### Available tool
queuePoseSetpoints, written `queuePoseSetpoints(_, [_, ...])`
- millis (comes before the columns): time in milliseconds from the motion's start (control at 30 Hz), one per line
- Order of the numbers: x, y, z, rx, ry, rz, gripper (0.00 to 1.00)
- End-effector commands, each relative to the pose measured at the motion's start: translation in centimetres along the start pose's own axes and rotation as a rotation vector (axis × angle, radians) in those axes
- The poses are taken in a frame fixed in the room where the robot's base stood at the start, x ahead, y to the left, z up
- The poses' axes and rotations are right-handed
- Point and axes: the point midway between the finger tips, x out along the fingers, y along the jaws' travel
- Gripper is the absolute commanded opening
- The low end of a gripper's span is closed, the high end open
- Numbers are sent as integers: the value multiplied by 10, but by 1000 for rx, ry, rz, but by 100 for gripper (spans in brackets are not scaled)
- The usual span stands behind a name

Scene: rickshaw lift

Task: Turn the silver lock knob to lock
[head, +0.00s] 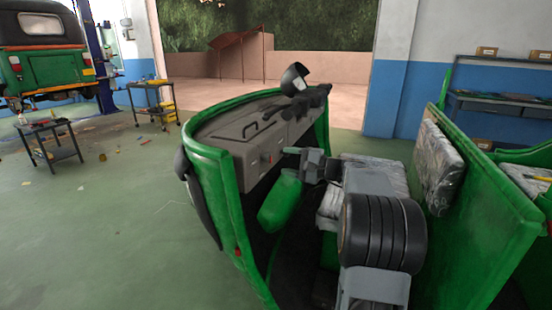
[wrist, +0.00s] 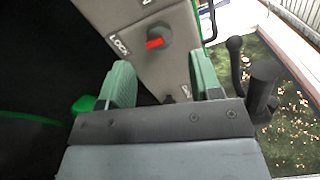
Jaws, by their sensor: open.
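In the head view my gripper (head: 294,161) reaches left toward the grey dashboard (head: 232,150) of the green rickshaw. The knob is small there, near a red spot on the panel.
The green front shell (head: 212,190) of the rickshaw curves around the dashboard. A plastic-wrapped seat back (head: 437,163) stands to the right. A green rounded part (head: 280,200) lies below my gripper. Tool carts stand far left.

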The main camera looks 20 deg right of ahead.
Motion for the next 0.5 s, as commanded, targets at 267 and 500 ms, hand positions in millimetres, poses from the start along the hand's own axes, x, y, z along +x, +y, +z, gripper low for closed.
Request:
queuePoseSetpoints(267, [-52,-1,0,0,3,-1,58])
queuePoseSetpoints(500, [-73,0,0,0,0,0,58])
